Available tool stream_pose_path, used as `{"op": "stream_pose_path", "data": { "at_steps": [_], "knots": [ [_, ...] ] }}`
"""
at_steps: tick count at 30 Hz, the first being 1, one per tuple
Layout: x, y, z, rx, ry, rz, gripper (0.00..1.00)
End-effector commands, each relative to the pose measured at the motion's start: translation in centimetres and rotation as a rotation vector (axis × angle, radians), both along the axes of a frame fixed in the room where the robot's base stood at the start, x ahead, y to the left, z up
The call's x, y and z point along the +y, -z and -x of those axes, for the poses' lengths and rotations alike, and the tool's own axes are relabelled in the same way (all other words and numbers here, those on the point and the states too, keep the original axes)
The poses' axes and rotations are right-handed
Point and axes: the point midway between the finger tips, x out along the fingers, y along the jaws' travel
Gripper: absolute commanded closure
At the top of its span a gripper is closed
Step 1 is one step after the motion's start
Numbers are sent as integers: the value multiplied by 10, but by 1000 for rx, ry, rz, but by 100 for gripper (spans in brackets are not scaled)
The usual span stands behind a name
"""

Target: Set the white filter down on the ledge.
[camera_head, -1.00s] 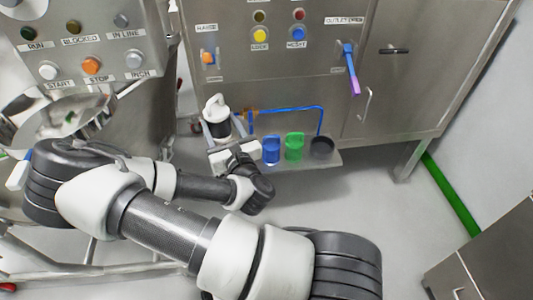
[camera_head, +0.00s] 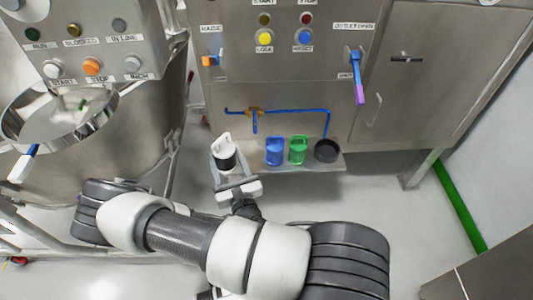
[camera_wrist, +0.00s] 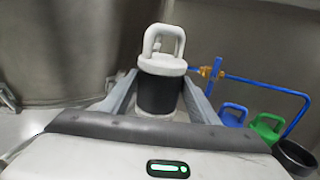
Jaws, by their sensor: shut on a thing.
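The white filter (camera_head: 224,152) has a white looped handle and cap over a black body. My gripper (camera_head: 225,170) is shut on its black body, and the filter looks tilted in the head view. In the wrist view the filter (camera_wrist: 162,70) stands between the two grey fingers (camera_wrist: 160,98), handle up. The ledge (camera_head: 335,162) is a narrow metal shelf along the cabinet's foot. The filter is at the ledge's left end; I cannot tell whether its base touches the ledge, as my gripper hides it.
On the ledge stand a blue filter (camera_head: 274,152), a green filter (camera_head: 297,150) and a dark round cup (camera_head: 326,151). A blue pipe (camera_head: 295,111) with a brass valve (camera_head: 255,112) runs behind. A steel vessel (camera_head: 135,130) stands at left.

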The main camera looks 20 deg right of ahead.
Motion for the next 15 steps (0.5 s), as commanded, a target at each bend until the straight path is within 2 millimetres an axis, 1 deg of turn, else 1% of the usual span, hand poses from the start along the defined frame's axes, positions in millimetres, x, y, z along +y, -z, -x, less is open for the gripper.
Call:
{"op": "stream_pose_path", "data": {
  "at_steps": [1,3,6,9,12,14,15],
  "knots": [
    [1,15,16,8,14,1,71],
    [1,34,36,10,40,1,71],
    [-3,54,60,13,79,5,71],
    [-7,65,76,13,106,8,71],
    [-10,71,80,11,121,9,71],
    [-13,72,74,10,124,9,71],
    [-15,72,67,9,125,9,71]
  ]
}}
